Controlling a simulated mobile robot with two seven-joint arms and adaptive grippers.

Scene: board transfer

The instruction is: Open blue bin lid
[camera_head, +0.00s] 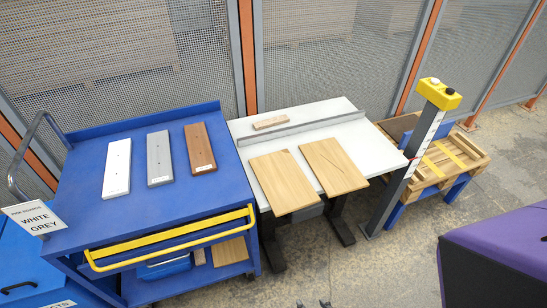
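A blue bin (22,250) stands at the far left, cut off by the left and bottom edges. A black handle (19,287) sits on its blue front, and part of a white label ending in "CTS" (60,304) shows below. The bin's lid appears shut, though much of the bin is outside the view. Two small grey tips (313,304) poke in at the bottom edge, right of the middle. They may be fingertips of my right gripper, but too little shows to tell its state. My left gripper is not in view. No gripper is near the bin.
A blue cart (90,220) with a yellow handle stands beside the bin, bearing white, grey and brown boards. A "WHITE GREY" sign (34,217) stands at its left. A white table (375,150) holds wooden boards. A yellow-topped post (410,160) and a pallet stand right.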

